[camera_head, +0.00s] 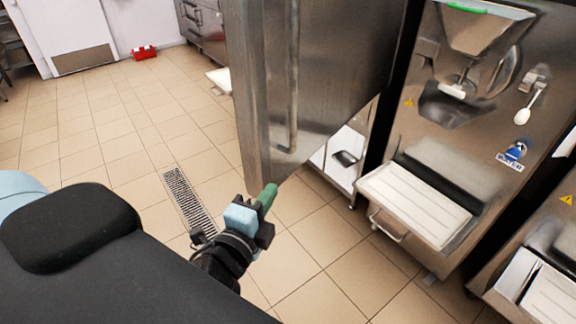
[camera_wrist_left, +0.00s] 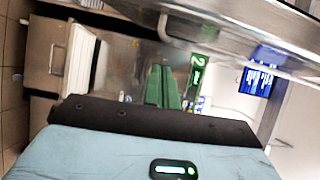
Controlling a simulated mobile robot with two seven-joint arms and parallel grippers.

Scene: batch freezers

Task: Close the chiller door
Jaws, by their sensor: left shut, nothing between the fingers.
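The chiller door (camera_head: 335,70) is a tall stainless steel panel in the middle of the head view, standing swung out into the room. A long vertical bar handle (camera_head: 292,90) runs along its face near the left edge. My left gripper (camera_head: 268,194) is at the door's lower end, below the handle, with its green fingers shut and empty. I cannot tell whether it touches the door. In the left wrist view the green fingers (camera_wrist_left: 163,86) are together, and a steel panel with a bar handle (camera_wrist_left: 200,38) crosses the top. My right gripper is not in view.
A batch freezer (camera_head: 480,110) with a white tray (camera_head: 415,201) stands right of the door, and another machine is at the lower right. A floor drain (camera_head: 188,202) lies to the left. The tiled floor at left is clear.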

